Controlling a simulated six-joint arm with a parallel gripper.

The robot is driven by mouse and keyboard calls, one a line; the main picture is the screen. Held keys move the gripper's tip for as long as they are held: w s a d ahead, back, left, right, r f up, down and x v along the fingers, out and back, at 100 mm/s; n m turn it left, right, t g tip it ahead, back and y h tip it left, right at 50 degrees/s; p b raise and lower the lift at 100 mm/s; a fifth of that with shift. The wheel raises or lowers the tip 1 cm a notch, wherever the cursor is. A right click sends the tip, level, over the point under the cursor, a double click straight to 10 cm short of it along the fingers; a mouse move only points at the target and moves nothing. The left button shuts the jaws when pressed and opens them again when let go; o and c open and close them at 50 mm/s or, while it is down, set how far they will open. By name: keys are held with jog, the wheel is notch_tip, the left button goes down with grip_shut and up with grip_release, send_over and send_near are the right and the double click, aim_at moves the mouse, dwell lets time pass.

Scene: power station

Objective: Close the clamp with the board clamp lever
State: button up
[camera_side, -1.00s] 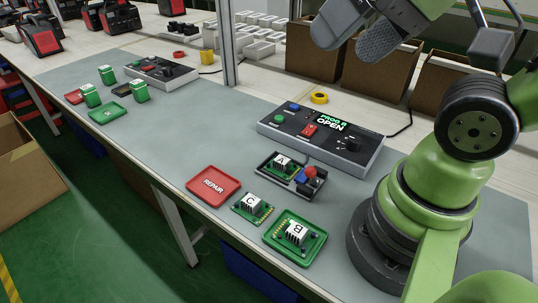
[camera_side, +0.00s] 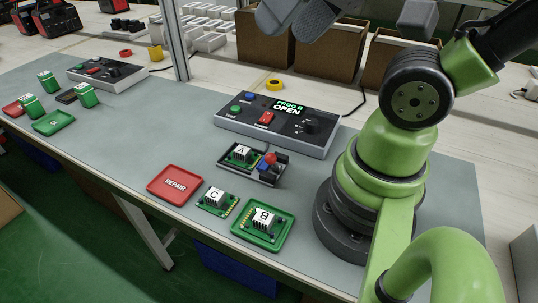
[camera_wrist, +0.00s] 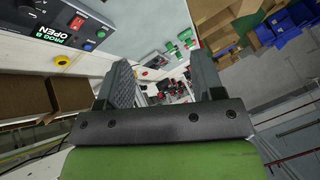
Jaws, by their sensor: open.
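The board clamp (camera_side: 252,166) is a dark fixture on the grey mat in the side view, holding green board A (camera_side: 240,154). The clamp is not clear in the wrist view.
A red REPAIR tray (camera_side: 175,185), loose board C (camera_side: 215,200) and board B on a green tray (camera_side: 283,235) lie in front of the clamp.

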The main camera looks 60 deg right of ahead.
jog(key=shift+w+a+f+n+g, duration=0.3)
jog(key=shift+f+n+g, duration=0.05)
jog(key=shift+n+g, duration=0.35)
jog(key=c, duration=0.7)
jog(key=a+f+n+g, duration=0.1)
jog(key=w+a+f+n+g+h, duration=0.1)
jog(key=n+g, duration=0.1)
jog(key=w+a+f+n+g, duration=0.1)
jog(key=n, duration=0.1)
jog(key=shift+w+f+g+h, duration=0.15)
jog(key=shift+f+g+h, duration=0.15)
jog(key=shift+g, duration=0.1)
grip_shut()
jog(key=a+f+n+h, duration=0.4)
jog(key=f+n+h, duration=0.3)
jog(key=f+n, duration=0.2)
jog(key=s+a+f+n+t+h, duration=0.1)
jog(key=a+f+n+h, duration=0.4)
jog(key=f, duration=0.5)
jog(key=n+h, duration=0.2)
jog(key=n, duration=0.1)
jog(key=shift+s+a+n+t, duration=0.2)
jog(key=shift+s+n+t, duration=0.1)
jog(key=shift+n, duration=0.1)
